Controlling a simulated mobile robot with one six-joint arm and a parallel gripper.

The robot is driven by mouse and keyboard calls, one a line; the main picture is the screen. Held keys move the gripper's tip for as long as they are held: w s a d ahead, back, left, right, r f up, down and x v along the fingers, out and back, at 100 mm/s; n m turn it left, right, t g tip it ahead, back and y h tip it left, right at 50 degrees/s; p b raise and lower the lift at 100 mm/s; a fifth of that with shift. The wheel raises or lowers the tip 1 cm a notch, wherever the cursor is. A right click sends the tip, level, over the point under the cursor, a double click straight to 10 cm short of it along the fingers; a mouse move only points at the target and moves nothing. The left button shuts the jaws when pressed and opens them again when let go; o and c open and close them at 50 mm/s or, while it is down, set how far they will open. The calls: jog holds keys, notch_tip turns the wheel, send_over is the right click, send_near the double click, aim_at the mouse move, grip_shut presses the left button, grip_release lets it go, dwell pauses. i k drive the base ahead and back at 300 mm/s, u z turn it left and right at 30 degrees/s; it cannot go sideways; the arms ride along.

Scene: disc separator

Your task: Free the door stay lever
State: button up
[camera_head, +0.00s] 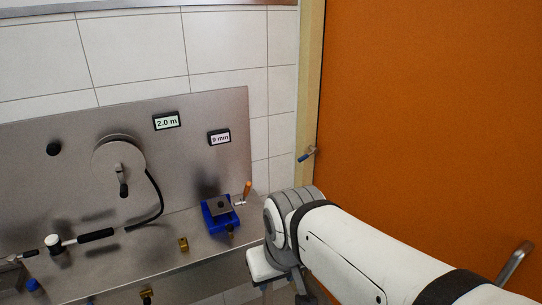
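A small lever with a blue handle (304,156) and a metal pivot is mounted at the edge of the orange door (430,110), beside the pale door frame (308,90). I take it to be the door stay lever. Its handle points down and to the left. My white and grey arm reaches in from the lower right, and its wrist is below the lever and slightly to its left, apart from it in the picture. My gripper is mostly hidden below the wrist at the bottom edge, so I cannot see its fingers clearly.
A steel bench (120,262) on the left carries a blue fixture (216,222), an orange-handled tool (247,188), a hammer-like tool (55,244) and small brass blocks. The back panel (60,190) has a disc (112,152) with a crank. A metal door handle (516,260) is at lower right.

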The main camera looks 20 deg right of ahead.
aim_at(314, 150)
jog(key=z, duration=0.05)
jog(key=i, duration=1)
jog(key=u, duration=0.05)
